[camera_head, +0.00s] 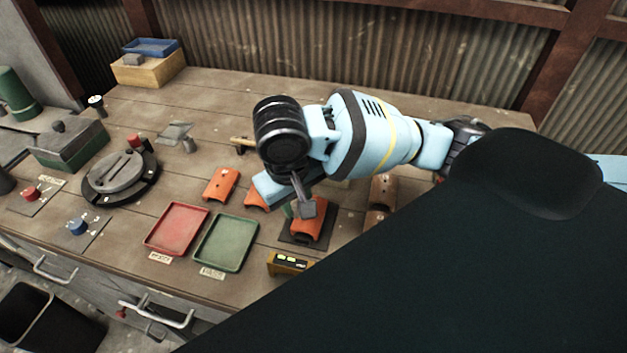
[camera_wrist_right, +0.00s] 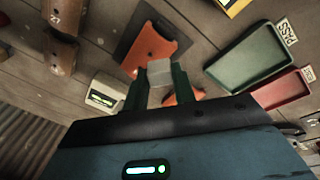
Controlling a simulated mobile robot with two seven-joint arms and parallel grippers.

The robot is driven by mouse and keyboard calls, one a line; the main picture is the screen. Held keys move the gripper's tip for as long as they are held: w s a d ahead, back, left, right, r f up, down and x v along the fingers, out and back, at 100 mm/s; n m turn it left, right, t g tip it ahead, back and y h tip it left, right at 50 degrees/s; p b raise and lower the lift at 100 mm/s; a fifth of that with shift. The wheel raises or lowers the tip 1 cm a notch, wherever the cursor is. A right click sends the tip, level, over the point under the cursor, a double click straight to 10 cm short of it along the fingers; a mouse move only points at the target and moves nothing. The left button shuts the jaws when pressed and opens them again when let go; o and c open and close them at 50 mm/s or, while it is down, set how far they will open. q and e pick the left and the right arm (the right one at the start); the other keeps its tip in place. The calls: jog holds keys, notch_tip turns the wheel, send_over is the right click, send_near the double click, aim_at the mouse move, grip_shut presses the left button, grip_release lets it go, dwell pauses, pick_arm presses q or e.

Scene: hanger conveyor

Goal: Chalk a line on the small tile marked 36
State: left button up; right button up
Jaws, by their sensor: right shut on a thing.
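My right gripper (camera_head: 299,208) is shut on a small grey block (camera_head: 308,209), which looks like the chalk. In the right wrist view the block (camera_wrist_right: 160,73) sits between the green fingertips (camera_wrist_right: 158,88). It is over or against the near edge of an orange tile (camera_wrist_right: 150,48) on a dark plate (camera_wrist_right: 138,27); contact cannot be told. In the head view this tile (camera_head: 308,228) is partly hidden by the gripper, and no number is readable on it. Two brown tiles (camera_wrist_right: 60,53) beside it carry small marks; one may read 36 or 56. My left gripper is not in view.
Other orange tiles (camera_head: 221,184) lie left of the gripper. A red tray (camera_head: 176,228) and a green tray (camera_head: 226,243), labelled PASS, stand at the front. A small box with a lit display (camera_wrist_right: 103,96) stands near the plate. A round turntable (camera_head: 119,176) is further left.

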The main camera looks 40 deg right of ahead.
jog(key=n, duration=0.2)
jog(key=r+n+y, duration=0.1)
jog(key=n, duration=0.1)
jog(key=shift+s+d, duration=0.15)
jog(key=n, duration=0.4)
jog(key=shift+s+d+r+y, duration=0.2)
jog(key=shift+r+y, duration=0.1)
jog(key=shift+r, duration=0.1)
jog(key=n, duration=0.3)
jog(key=r+n, duration=0.1)
jog(key=n, duration=0.2)
jog(key=r+n+g+y, duration=0.1)
jog(key=n, duration=0.2)
jog(key=shift+s+d+r, duration=0.15)
jog(key=shift+s+d, duration=0.1)
jog(key=shift+s, duration=0.1)
jog(key=shift+f, duration=2.9)
jog(key=shift+f, duration=0.65)
jog(key=shift+w+d, duration=0.15)
jog(key=shift+d, duration=0.05)
jog(key=shift+w+d, duration=0.4)
jog(key=shift+d, duration=0.05)
